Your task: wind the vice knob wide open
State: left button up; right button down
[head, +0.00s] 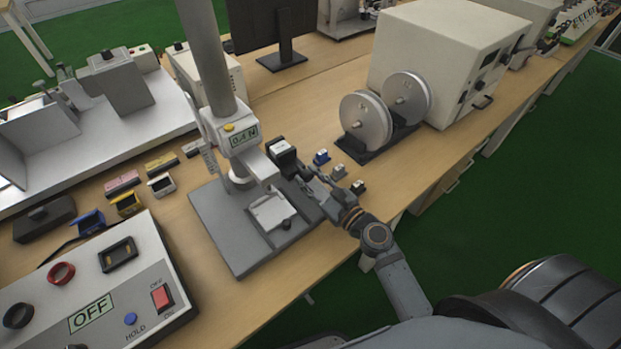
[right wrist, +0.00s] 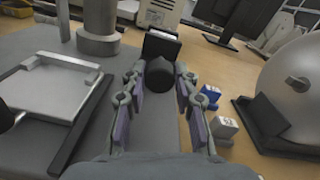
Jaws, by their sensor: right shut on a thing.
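In the head view my fingers hide most of the knob. The gap between the vice's jaws cannot be made out. My left gripper is out of view.
The force stand's grey base (head: 232,254) carries a silver plate (head: 271,212) left of my gripper. Small blue (head: 321,157), grey (head: 338,172) and dark (head: 358,187) parts lie just to its right. Two metal discs (head: 366,122) stand behind them. A control box (head: 100,290) is at lower left.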

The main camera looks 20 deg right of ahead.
jog(key=shift+f+n+b, duration=0.1)
jog(key=shift+n+b, duration=0.25)
jog(key=shift+n, duration=0.85)
jog(key=n+b, duration=0.1)
jog(key=n, duration=0.3)
jog(key=n+b, duration=0.1)
jog(key=n, duration=0.3)
jog(key=shift+b, duration=0.3)
jog(key=n+b, duration=0.1)
jog(key=n, duration=0.2)
jog(key=shift+f+n, duration=0.1)
jog(key=shift+n, duration=0.2)
jog(key=shift+n+b, duration=0.6)
jog(key=shift+n, duration=0.2)
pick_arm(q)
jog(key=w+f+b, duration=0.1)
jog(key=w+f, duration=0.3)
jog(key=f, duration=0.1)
pick_arm(e)
jog(key=shift+n, duration=1.6)
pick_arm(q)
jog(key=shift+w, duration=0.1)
pick_arm(e)
jog(key=shift+a, duration=0.1)
jog(key=c, duration=1)
grip_release()
